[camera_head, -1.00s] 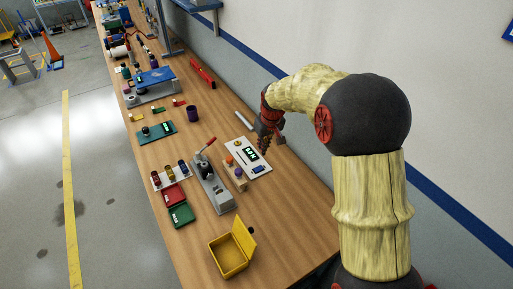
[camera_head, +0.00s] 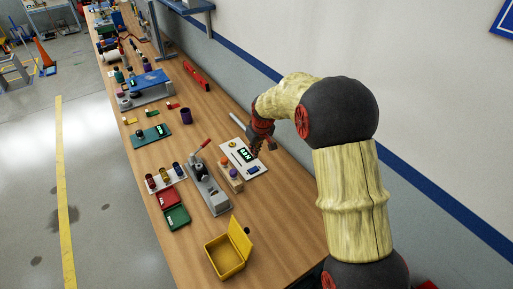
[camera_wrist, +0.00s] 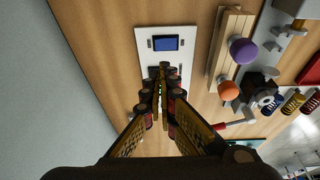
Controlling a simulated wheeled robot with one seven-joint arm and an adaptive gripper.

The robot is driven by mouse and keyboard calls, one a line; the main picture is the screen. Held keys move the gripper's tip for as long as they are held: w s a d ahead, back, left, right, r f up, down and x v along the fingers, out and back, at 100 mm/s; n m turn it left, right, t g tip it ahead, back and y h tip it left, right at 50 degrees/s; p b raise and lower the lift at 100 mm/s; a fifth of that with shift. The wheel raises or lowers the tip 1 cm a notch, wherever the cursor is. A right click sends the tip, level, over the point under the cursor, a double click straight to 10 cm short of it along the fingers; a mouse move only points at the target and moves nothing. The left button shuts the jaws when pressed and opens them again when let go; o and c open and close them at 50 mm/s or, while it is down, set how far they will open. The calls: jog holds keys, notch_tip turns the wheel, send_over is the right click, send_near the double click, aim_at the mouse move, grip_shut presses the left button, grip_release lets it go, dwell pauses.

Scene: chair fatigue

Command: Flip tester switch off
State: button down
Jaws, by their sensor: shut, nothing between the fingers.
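The tester is a white panel (camera_head: 259,176) lying on the bench, with a lit green display (camera_head: 243,155) and a blue rectangular piece (camera_head: 253,169) near its front end. That blue piece, which looks like the switch, also shows in the wrist view (camera_wrist: 165,43). Whether it is on or off cannot be told. My gripper (camera_head: 256,153) is over the far right side of the panel, pointing down. In the wrist view its fingers (camera_wrist: 163,70) are shut and empty, covering most of the display. The blue piece lies just beyond the fingertips. Contact with the panel cannot be told.
A wooden block with an orange and a purple knob (camera_wrist: 242,50) stands beside the panel. A grey lever press (camera_head: 208,187) with a red handle is left of it. An open yellow box (camera_head: 227,261) is at the front. The wall runs close along the right.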

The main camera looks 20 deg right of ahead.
send_over(255, 166)
notch_tip(255, 166, down, 6)
jog(key=shift+s+b, duration=0.15)
jog(key=shift+b, duration=0.25)
jog(key=shift+f, duration=0.8)
jog(key=shift+d+f+b, duration=0.25)
jog(key=shift+f+b, duration=0.1)
jog(key=shift+f, duration=0.15)
jog(key=shift+a, duration=0.1)
jog(key=shift+s+a+r, duration=0.2)
jog(key=shift+a+r, duration=0.1)
jog(key=shift+a, duration=0.35)
